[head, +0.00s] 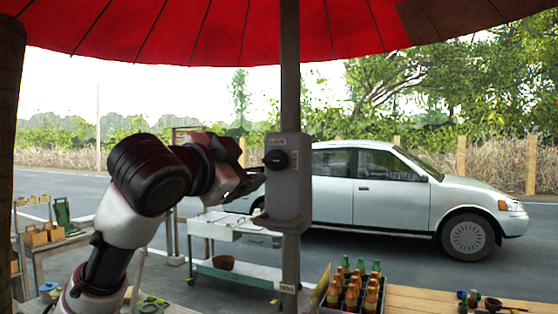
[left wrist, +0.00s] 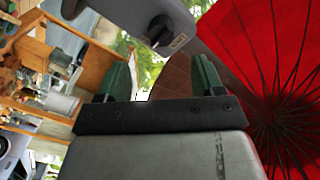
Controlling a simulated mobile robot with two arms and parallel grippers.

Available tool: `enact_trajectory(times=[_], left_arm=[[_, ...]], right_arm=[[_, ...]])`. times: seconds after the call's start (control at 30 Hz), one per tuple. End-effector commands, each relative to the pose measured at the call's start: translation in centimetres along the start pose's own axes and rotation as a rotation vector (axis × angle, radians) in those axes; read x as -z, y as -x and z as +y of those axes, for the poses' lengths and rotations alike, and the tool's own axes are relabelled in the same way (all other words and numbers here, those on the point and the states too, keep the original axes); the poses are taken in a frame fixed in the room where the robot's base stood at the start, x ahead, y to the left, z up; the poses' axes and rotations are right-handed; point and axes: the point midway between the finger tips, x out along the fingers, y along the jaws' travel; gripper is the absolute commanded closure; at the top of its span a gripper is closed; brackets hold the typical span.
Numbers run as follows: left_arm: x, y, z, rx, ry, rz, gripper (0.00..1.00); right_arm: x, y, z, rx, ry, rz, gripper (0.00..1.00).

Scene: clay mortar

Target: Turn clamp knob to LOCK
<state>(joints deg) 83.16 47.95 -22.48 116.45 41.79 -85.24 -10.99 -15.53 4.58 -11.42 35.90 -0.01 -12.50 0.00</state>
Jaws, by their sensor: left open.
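The grey clamp box (head: 290,205) is fixed to the umbrella's wooden pole. Its round black knob (head: 277,159) is on the upper front face, under a small label that seems to read LOCK. My left gripper (head: 248,184) is just left of the box, lower than the knob and apart from it. In the left wrist view the gripper (left wrist: 162,70) is open with nothing between its green fingers. There the knob (left wrist: 159,29) and the box (left wrist: 128,8) show beyond the fingertips. The knob's exact setting is hard to read. My right gripper is out of view.
The pole (head: 290,80) rises to the red umbrella (head: 190,30) overhead. A metal cart (head: 235,275) stands behind the pole, and a silver car (head: 400,205) is on the road.

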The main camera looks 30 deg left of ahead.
Motion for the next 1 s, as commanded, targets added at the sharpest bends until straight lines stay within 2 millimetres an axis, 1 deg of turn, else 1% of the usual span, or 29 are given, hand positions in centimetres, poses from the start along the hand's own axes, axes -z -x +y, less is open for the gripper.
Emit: enact_trajectory(times=[0.03,0.2,0.3,0.4,0.5,0.6,0.7,0.83,0.93,0.97,1.0], left_arm=[[0.1,-0.8,-0.1,-0.004,0.001,-0.004,0.32],[0.2,-4.0,-0.2,-0.006,0.003,-0.005,0.32],[0.2,-5.9,-0.3,-0.005,0.004,-0.005,0.32],[0.2,-7.6,-0.2,-0.005,0.003,-0.005,0.32],[0.1,-8.8,-0.1,-0.004,0.003,-0.004,0.32],[0.0,-9.6,-0.1,-0.002,0.002,-0.003,0.32],[-0.1,-10.0,0.0,-0.001,0.001,-0.002,0.32],[-0.1,-10.1,0.1,-0.001,0.002,-0.002,0.32],[-0.1,-10.1,0.1,-0.001,0.002,-0.002,0.32],[-0.1,-10.1,0.1,-0.001,0.002,-0.002,0.34],[-0.1,-10.1,0.1,-0.001,0.002,-0.002,0.40]], right_arm=[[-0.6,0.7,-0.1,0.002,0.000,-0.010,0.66],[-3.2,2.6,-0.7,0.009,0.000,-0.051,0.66],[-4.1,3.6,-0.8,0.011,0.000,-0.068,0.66],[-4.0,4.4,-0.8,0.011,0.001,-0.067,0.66],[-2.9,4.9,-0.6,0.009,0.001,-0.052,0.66],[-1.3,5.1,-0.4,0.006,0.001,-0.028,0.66],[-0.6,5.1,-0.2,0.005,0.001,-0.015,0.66],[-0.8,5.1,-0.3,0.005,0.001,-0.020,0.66],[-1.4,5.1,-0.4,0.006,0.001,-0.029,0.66],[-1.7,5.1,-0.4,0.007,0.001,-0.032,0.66],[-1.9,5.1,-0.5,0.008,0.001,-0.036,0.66]])
